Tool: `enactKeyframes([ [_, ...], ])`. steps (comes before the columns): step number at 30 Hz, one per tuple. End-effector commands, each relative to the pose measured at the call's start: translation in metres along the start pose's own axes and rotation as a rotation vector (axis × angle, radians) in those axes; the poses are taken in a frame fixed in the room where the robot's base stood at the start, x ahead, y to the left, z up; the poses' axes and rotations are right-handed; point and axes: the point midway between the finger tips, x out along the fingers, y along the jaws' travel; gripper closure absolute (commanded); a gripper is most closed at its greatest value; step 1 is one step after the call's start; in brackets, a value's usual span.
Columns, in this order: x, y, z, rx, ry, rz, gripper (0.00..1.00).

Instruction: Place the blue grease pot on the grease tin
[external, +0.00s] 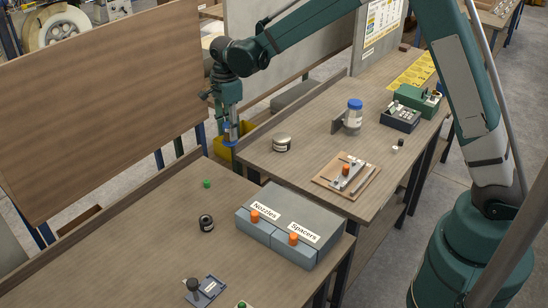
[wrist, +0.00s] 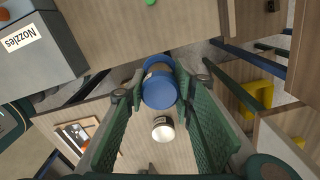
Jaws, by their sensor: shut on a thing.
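My gripper (external: 231,127) is shut on the blue grease pot (wrist: 159,89), with one finger on each side of it. In the external view the pot (external: 229,142) is small and partly hidden by the fingers. It hangs in the air by the left end of the far bench, near the gap between the benches. Pot and tin are apart.
The far bench (external: 310,130) holds a blue-lidded jar (external: 353,115), a wooden board with fittings (external: 346,176) and green boxes (external: 416,100). The near bench carries the Nozzles and Spacers bins (external: 290,225). A partition (external: 100,110) stands at left.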

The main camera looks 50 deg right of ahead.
Motion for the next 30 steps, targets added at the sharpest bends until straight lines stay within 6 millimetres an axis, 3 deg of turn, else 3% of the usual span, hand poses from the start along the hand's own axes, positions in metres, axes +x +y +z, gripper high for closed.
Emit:
enactKeyframes([
  [3,-0.004,-0.007,-0.037,0.049,0.0,0.0,0.87],
  [18,-0.017,-0.019,-0.18,0.242,0.0,0.0,0.87],
  [24,-0.02,-0.018,-0.218,0.294,0.0,0.0,0.87],
  [30,-0.021,-0.017,-0.235,0.318,0.0,0.0,0.87],
])
